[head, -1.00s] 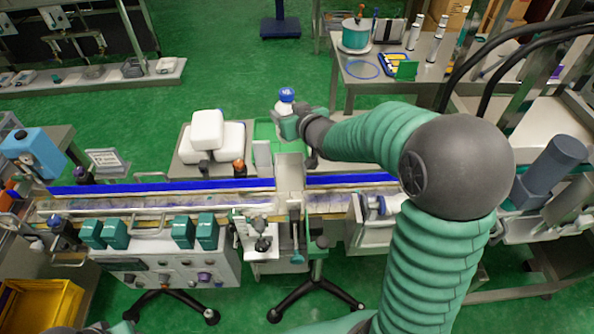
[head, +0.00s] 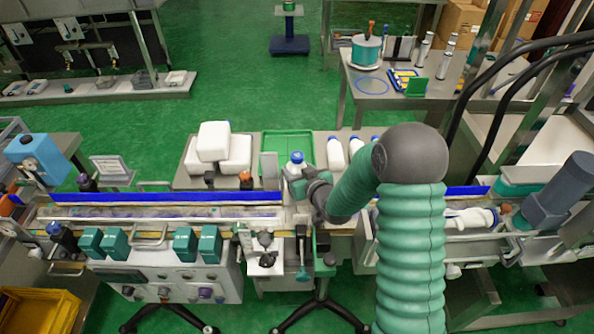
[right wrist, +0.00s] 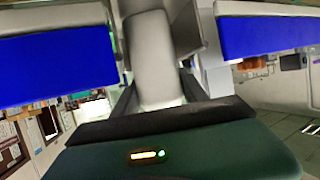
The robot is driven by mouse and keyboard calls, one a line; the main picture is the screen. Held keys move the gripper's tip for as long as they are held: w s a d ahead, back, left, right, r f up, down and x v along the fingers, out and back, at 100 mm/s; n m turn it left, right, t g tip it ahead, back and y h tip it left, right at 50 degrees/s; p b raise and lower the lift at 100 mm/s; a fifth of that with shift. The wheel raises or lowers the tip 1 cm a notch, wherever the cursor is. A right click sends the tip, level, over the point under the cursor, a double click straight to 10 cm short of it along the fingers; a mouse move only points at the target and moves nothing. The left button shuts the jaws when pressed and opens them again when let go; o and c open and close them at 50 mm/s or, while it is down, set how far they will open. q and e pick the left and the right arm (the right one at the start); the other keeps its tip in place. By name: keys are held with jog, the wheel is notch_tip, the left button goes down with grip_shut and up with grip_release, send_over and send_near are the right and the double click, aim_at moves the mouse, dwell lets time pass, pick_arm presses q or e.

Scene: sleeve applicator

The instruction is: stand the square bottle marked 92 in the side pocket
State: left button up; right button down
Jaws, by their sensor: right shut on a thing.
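A white bottle with a blue cap (head: 297,158) is held upright by my right gripper (head: 298,178), above the gap in the conveyor's blue rail. The mark on its cap is too small to read now. In the right wrist view the pale bottle body (right wrist: 152,60) stands between my fingers, with a blue rail (right wrist: 55,65) on each side. I cannot make out the side pocket for certain; the arm and gripper cover part of the conveyor there. My left gripper is not in view.
An empty-looking green tray (head: 287,140) lies behind the bottle. More white bottles with blue caps (head: 335,153) lie to its right. White containers (head: 213,141) are stacked at left. Levers and a dark clamp (head: 265,240) rise at the conveyor's front.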

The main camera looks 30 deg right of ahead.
jog(key=c, duration=1.1)
grip_release()
jog(key=shift+a+f, duration=0.1)
jog(key=shift+o, duration=1.1)
jog(key=shift+s+r, duration=0.1)
jog(key=shift+r, duration=0.1)
jog(key=p+v, duration=1.1)
jog(key=shift+s+p, duration=0.4)
jog(key=shift+a+r, duration=0.1)
jog(key=shift+a, duration=0.05)
